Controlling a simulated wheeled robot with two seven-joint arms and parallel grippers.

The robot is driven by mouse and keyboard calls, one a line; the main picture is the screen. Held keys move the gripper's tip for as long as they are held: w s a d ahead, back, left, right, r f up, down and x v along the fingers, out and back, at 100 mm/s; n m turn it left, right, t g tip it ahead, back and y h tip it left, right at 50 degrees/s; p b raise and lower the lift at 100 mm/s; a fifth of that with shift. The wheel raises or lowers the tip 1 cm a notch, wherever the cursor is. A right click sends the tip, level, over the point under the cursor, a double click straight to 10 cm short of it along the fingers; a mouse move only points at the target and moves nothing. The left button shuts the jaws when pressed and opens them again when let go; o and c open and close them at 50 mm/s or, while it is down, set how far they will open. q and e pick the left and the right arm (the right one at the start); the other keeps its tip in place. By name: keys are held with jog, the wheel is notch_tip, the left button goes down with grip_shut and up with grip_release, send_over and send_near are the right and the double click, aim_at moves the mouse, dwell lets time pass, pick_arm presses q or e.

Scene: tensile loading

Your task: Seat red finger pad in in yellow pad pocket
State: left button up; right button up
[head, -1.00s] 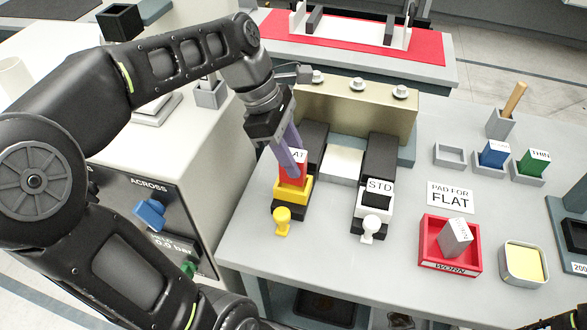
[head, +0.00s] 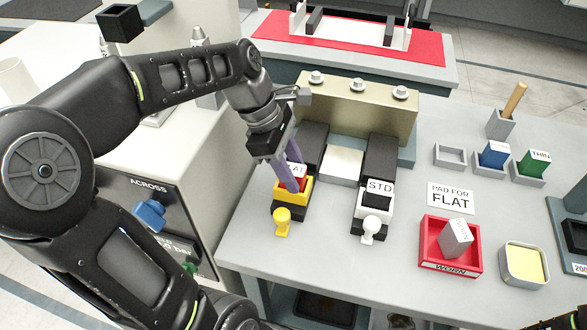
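A yellow knob (head: 282,216) stands at the front of the pocket. Whether the pad touches the pocket floor cannot be seen. My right gripper is out of view.
A white pocket marked STD (head: 378,207) with a white knob stands to the right. Further right are a "PAD FOR FLAT" card (head: 450,197), a red WORN tray (head: 435,256) holding a grey pad, blue (head: 494,154) and green (head: 535,162) pads, and an empty holder (head: 450,156).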

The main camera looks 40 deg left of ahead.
pick_arm(q)
jog(key=shift+o, duration=1.3)
jog(key=shift+r, duration=0.2)
jog(key=v, duration=0.6)
jog(key=shift+a+r, duration=0.1)
jog(key=shift+r, duration=0.2)
jog(key=p+v, duration=0.4)
jog(key=v, duration=0.1)
jog(key=shift+s+r, duration=0.1)
jog(key=shift+r, duration=0.1)
